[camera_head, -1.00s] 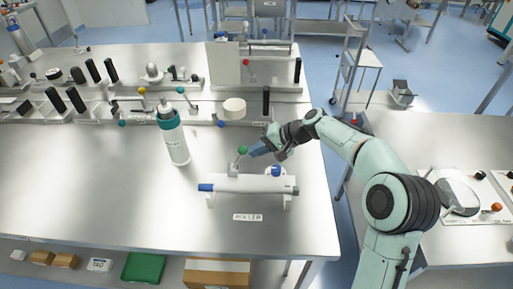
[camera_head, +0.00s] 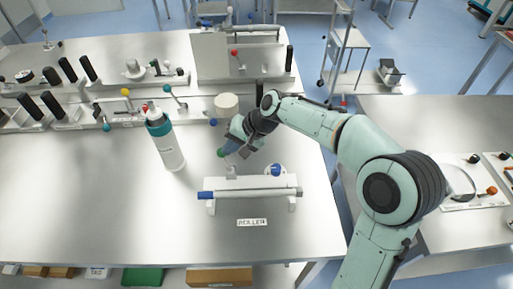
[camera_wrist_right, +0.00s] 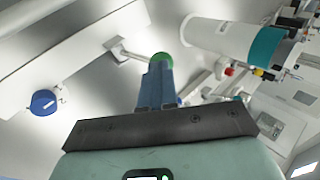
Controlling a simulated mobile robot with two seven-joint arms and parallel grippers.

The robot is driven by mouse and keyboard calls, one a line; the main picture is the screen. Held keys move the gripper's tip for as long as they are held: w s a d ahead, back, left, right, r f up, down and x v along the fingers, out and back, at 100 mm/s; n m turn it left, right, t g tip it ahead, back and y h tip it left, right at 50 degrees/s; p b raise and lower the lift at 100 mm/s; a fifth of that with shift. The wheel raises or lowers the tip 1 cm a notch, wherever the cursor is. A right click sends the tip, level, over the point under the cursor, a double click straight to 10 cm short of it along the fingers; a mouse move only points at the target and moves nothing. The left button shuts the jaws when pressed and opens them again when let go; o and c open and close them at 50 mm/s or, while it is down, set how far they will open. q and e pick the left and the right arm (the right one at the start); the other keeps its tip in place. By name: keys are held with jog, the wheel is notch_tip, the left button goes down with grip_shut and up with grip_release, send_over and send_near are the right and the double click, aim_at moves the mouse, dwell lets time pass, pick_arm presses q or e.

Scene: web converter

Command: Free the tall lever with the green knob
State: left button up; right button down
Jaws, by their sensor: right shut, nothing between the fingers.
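The lever with the green knob (camera_head: 222,153) stands at the back of the roller unit (camera_head: 250,184) and leans left. My right gripper (camera_head: 229,147) is shut and empty, its blue fingers right at the knob. In the right wrist view the green knob (camera_wrist_right: 163,57) shows just beyond the shut fingertips (camera_wrist_right: 158,66), seemingly touching them. The lever's pale stem (camera_wrist_right: 127,51) runs left from the knob to its mount. The fingers hide part of the knob. My left gripper is not in view.
A white bottle with a teal top (camera_head: 165,140) stands left of the lever. A round white cap-like part (camera_head: 227,103) and a blue knob (camera_head: 213,122) are behind. A blue round knob (camera_head: 275,170) sits at the right of the roller. The front left of the table is clear.

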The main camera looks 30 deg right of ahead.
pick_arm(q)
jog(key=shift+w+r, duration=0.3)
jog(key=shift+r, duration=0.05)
pick_arm(e)
jog(key=shift+w+a, duration=0.35)
jog(key=shift+a, duration=0.2)
jog(key=shift+w+a, duration=0.3)
jog(key=shift+a, duration=0.2)
jog(key=shift+a+f, duration=0.1)
pick_arm(q)
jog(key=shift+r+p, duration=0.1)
jog(key=shift+p, duration=0.2)
